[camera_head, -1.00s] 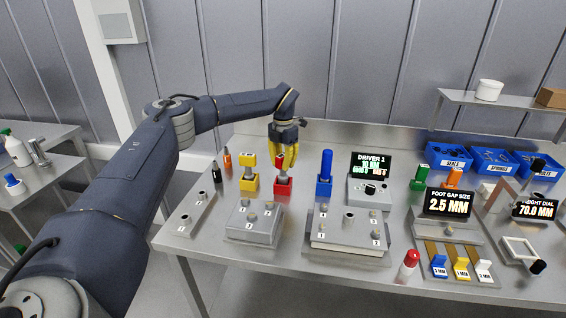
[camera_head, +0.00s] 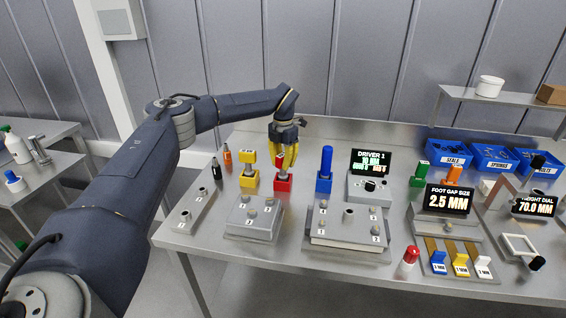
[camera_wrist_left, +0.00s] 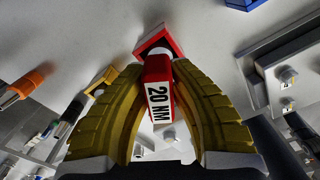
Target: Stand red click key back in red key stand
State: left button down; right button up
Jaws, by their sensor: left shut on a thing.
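The red click key (camera_wrist_left: 158,95), with a white "20 NM" label, is between the yellow fingers of my left gripper (camera_head: 285,160), which is shut on it. In the head view the fingers hide most of the key. The red key stand (camera_head: 283,186) is a small red block on the table, directly below the fingers. In the left wrist view the stand (camera_wrist_left: 153,38) shows just beyond the key, and the key lines up with it. I cannot tell how deep the key sits in the stand. My right gripper is not in view.
A yellow key in its stand (camera_head: 249,179) is close on the left, and a blue key in its stand (camera_head: 325,172) is on the right. Numbered grey blocks (camera_head: 255,218) stand in front. A driver display (camera_head: 371,163) and blue bins (camera_head: 447,154) are farther right.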

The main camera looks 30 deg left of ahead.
pick_arm(q)
jog(key=c, duration=1.3)
grip_release()
jog(key=shift+o, duration=0.2)
jog(key=shift+r, duration=0.1)
